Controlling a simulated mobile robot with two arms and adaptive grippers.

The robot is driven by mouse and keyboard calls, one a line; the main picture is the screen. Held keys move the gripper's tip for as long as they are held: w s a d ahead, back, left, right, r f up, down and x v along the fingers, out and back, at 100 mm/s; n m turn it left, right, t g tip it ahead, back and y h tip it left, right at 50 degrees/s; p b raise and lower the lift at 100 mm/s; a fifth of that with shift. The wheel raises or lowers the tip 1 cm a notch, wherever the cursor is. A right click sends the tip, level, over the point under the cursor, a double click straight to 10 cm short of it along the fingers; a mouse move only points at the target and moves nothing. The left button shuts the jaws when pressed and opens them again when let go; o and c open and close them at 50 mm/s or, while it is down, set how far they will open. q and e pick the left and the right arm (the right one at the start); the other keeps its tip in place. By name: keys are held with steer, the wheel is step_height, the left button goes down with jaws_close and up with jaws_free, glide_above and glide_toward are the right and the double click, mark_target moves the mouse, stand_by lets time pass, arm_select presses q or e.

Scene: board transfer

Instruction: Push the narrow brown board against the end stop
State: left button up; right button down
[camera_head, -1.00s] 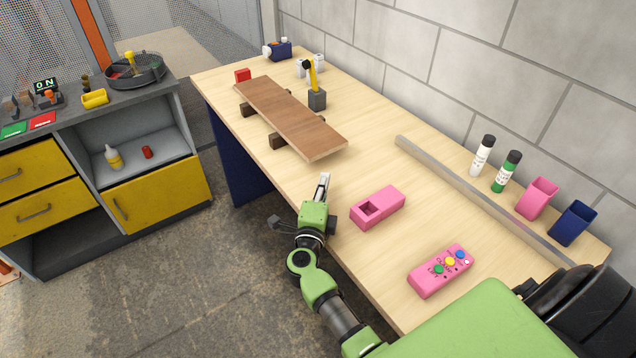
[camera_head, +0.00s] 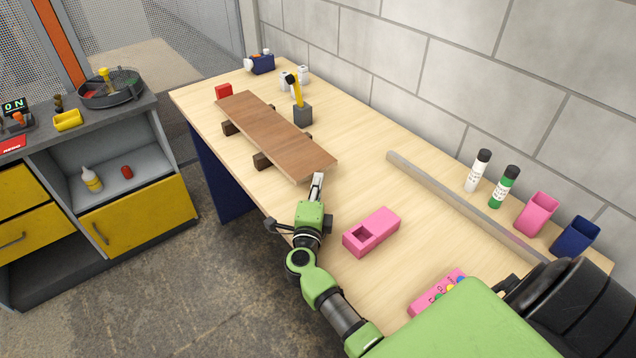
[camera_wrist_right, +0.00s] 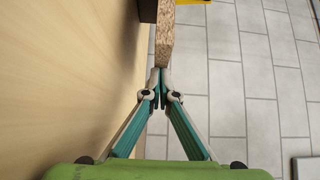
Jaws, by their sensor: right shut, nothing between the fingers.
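The narrow brown board (camera_head: 275,133) lies raised on dark wooden supports (camera_head: 262,161) along the left edge of the table. A small red block (camera_head: 223,91) sits on the table close to the board's far end; whether it is the end stop I cannot tell. My right gripper (camera_head: 318,176) is shut and empty at the board's near end. In the right wrist view its closed tips (camera_wrist_right: 160,76) are right at the board's speckled end face (camera_wrist_right: 165,40), touching or nearly so. My left gripper is not in view.
A pink box (camera_head: 371,232) and a pink button panel (camera_head: 437,292) are near the front edge. A metal rail (camera_head: 465,205) runs along the right. A grey holder with a yellow-handled tool (camera_head: 302,114) stands beside the board.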

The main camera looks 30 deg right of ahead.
mark_target(304, 167)
steer(key=w, duration=0.1)
steer(key=w+b, duration=0.1)
steer(key=w, duration=0.3)
steer(key=shift+w+a, duration=0.2)
steer(key=shift+a, duration=0.05)
steer(key=shift+w+b, duration=0.3)
steer(key=shift+r, duration=0.15)
steer(key=shift+r, duration=0.1)
